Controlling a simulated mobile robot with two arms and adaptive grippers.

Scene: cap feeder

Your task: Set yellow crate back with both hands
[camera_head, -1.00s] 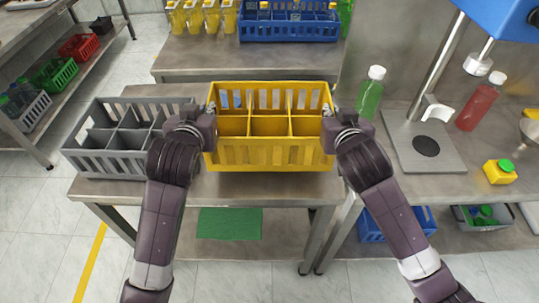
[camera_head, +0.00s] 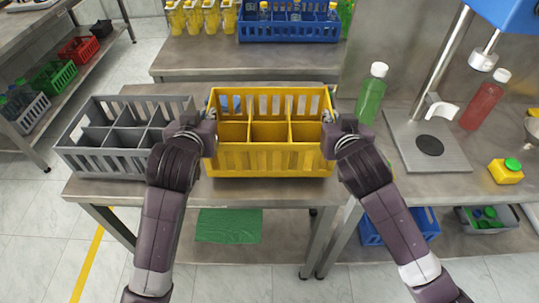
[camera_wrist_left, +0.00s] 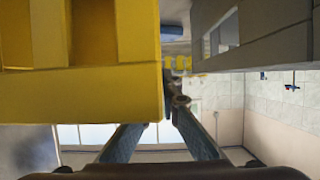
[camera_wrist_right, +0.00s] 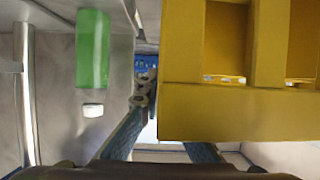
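The yellow crate (camera_head: 270,160), with several compartments, is upright over the near steel table, between my two grippers. My left gripper (camera_head: 208,132) is at its left side and my right gripper (camera_head: 330,130) at its right side. In the left wrist view one finger of my left gripper (camera_wrist_left: 165,115) shows outside the yellow crate wall (camera_wrist_left: 90,95); the other runs behind it. In the right wrist view my right gripper (camera_wrist_right: 155,115) has the same hold on the yellow crate wall (camera_wrist_right: 225,115). Both look shut on the crate. I cannot tell whether its bottom touches the table.
A grey divided crate (camera_head: 105,162) stands close on the left. A green bottle (camera_head: 371,95) stands close on the right, near a press stand (camera_head: 425,160). A bare strip of the near table (camera_head: 265,193) lies in front. Yellow containers and a blue crate stand behind.

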